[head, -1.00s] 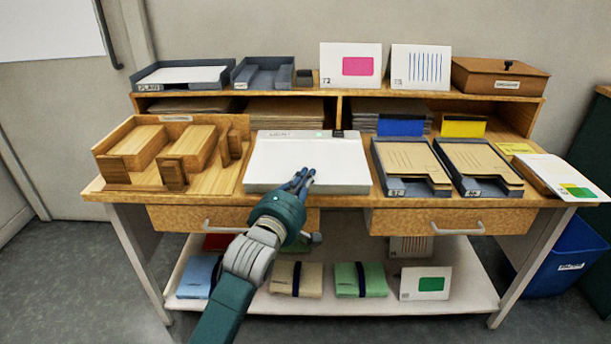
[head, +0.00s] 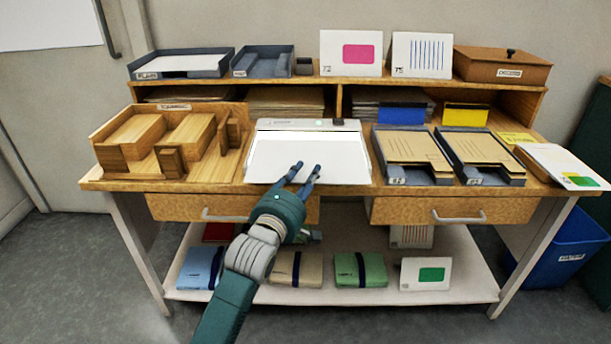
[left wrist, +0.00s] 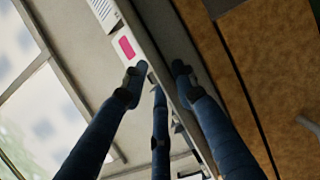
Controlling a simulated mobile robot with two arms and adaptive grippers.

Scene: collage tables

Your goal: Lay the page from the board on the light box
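The light box (head: 310,178) is a flat white panel on the middle of the table, with a brighter white area across its upper part. My left gripper (head: 303,172) is over its front edge, with fingers apart and nothing between them. The left wrist view also shows the left gripper (left wrist: 157,78) open and empty. A white page with a green patch (head: 566,163) lies at the table's right end, sticking out past the edge. Pages with a pink patch (head: 339,54) and blue lines (head: 407,56) stand on the upper shelf. I cannot tell which is the board. My right gripper is not in view.
A wooden tray with blocks (head: 240,180) is left of the light box. Two grey trays holding tan folders (head: 408,150) (head: 478,150) are to its right. A brown box (head: 500,66) and grey trays (head: 180,65) stand on the upper shelf. A blue bin (head: 560,250) is below right.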

